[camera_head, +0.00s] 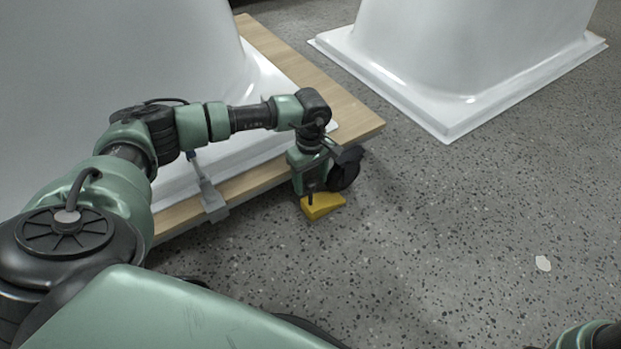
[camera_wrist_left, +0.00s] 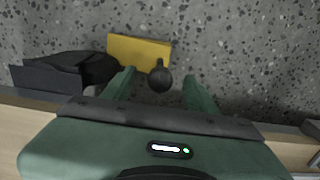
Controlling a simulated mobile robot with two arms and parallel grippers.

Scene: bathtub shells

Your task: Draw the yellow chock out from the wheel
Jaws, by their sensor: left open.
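The yellow chock (camera_head: 324,206) lies on the floor beside the black caster wheel (camera_head: 345,172) at the near corner of the wooden dolly. In the left wrist view the chock (camera_wrist_left: 137,51) lies just beyond the fingertips, close to the dark wheel (camera_wrist_left: 100,68). A black round knob (camera_wrist_left: 160,80) shows at the chock's edge, between the fingers; it looks joined to the chock. My left gripper (camera_head: 308,190) points down over the chock, open, with a finger on each side of the knob and gaps visible. My right gripper is out of view.
The wooden dolly (camera_head: 362,127) carries a white tub shell (camera_head: 120,60). A grey metal bracket (camera_head: 208,192) hangs on its near edge. A second white shell (camera_head: 450,50) stands back right.

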